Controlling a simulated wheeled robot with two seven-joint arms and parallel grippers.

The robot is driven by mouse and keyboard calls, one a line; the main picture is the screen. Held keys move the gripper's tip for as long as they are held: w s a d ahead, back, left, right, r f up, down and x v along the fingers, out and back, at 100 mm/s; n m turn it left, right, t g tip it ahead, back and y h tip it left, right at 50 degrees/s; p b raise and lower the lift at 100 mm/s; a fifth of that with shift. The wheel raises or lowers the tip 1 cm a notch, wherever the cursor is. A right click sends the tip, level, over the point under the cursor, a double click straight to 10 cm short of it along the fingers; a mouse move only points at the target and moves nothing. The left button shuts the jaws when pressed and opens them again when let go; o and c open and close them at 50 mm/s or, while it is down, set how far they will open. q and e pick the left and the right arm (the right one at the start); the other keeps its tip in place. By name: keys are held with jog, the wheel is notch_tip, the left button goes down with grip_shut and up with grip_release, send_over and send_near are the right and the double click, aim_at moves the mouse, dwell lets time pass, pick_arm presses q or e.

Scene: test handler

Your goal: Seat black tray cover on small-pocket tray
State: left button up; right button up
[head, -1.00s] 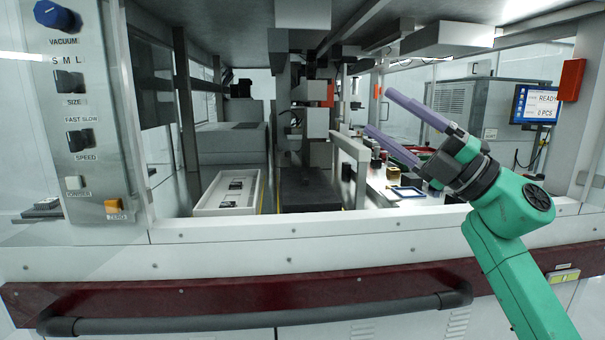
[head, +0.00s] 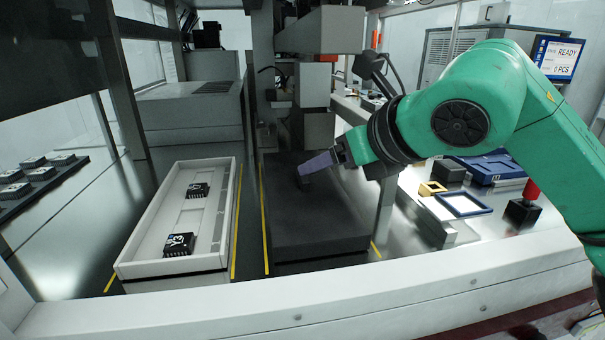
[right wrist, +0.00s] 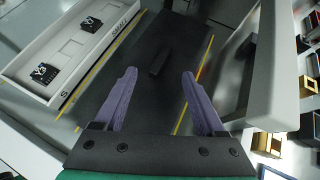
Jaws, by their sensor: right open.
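The black tray cover (head: 315,220) is a flat dark slab in the middle bay, with a small upright black handle (head: 303,183) on top. In the right wrist view the cover (right wrist: 125,105) and its handle (right wrist: 159,63) show again. The white tray (head: 140,240) stands left of the cover and holds two black chips; its end carries small lettering in the right wrist view. My right gripper (head: 318,163) is over the cover close to the handle. In the right wrist view its purple fingers (right wrist: 158,76) are spread, with the handle ahead between them. My left gripper is out of view.
Yellow lines edge both bays. A frame post (head: 387,200) stands right of the cover. Beyond it are a blue tray (head: 487,166), a blue-rimmed frame (head: 462,204) and a red-handled tool (head: 523,208). A dark tray of chips (head: 45,190) lies far left. The white sill (head: 300,310) runs along the front.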

aim_at(306, 177)
jog(key=p+x, duration=0.3)
jog(key=x, duration=0.4)
jog(key=shift+w+f, duration=0.15)
jog(key=shift+w+a+f, duration=0.2)
jog(key=shift+f, duration=0.15)
jog(key=c, duration=1.1)
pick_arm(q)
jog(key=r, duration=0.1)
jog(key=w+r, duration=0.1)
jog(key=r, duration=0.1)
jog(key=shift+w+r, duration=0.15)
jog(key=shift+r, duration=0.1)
pick_arm(e)
grip_shut()
